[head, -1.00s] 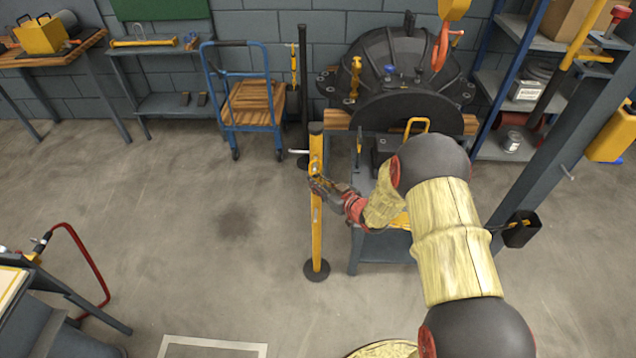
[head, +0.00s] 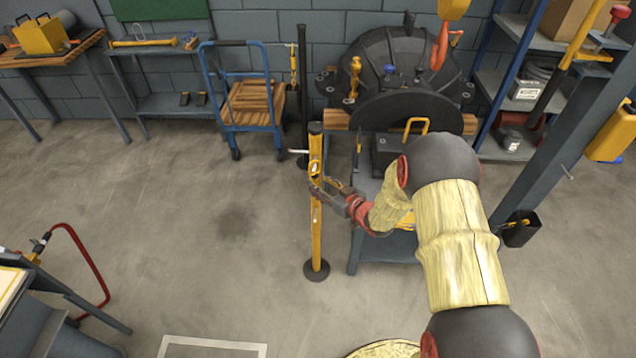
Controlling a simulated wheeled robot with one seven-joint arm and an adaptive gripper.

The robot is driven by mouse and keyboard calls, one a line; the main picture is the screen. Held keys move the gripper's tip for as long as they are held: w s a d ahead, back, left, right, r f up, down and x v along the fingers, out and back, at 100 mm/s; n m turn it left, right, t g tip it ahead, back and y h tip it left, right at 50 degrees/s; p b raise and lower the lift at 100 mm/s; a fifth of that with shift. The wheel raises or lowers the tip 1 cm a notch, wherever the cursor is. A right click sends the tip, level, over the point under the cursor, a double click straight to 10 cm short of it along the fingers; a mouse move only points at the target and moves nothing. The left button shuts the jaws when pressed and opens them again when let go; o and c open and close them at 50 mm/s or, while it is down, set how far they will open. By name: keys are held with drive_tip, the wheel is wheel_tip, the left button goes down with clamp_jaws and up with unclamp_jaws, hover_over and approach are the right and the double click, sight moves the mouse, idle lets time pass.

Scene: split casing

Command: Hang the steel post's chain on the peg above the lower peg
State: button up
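A yellow post (head: 316,235) stands upright on a round dark base in the middle of the floor. A pale peg (head: 298,151) sticks out to the left near its top. A small yellow and white piece (head: 315,168) sits on the post just below that height; whether it is chain is too small to tell. My gripper (head: 318,188) is just right of the post below that piece, its fingers spread towards the post. I see nothing held between them. A dark post (head: 303,90) stands behind, with a yellow hanging piece (head: 293,65) beside it. No lower peg is clear.
A grey bench (head: 365,258) with a large black casing (head: 402,65) behind it stands right of the post. An orange hook (head: 440,47) hangs above. A blue trolley (head: 243,100) stands at the back. The floor left of the post is clear.

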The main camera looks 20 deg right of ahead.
drive_tip(key=v, duration=1)
drive_tip(key=s+d+f+m+g+h, duration=0.2)
drive_tip(key=s+d+f+g+h, duration=0.3)
drive_tip(key=s+d+f, duration=0.4)
drive_tip(key=s+d+r+m+g+h, duration=0.2)
drive_tip(key=s+d+r+g, duration=0.1)
drive_tip(key=s+r+g, duration=0.15)
drive_tip(key=s+a+r, duration=0.5)
drive_tip(key=r, duration=0.5)
drive_tip(key=s+a+r+t+y, duration=0.1)
drive_tip(key=s+a+r, duration=0.5)
drive_tip(key=r, duration=0.4)
drive_tip(key=s+a+r, duration=0.5)
drive_tip(key=a+r, duration=0.1)
drive_tip(key=r, duration=0.4)
drive_tip(key=shift+s+a+r+y+p, duration=0.2)
drive_tip(key=shift+r+y+p, duration=0.1)
drive_tip(key=shift+r+p, duration=0.1)
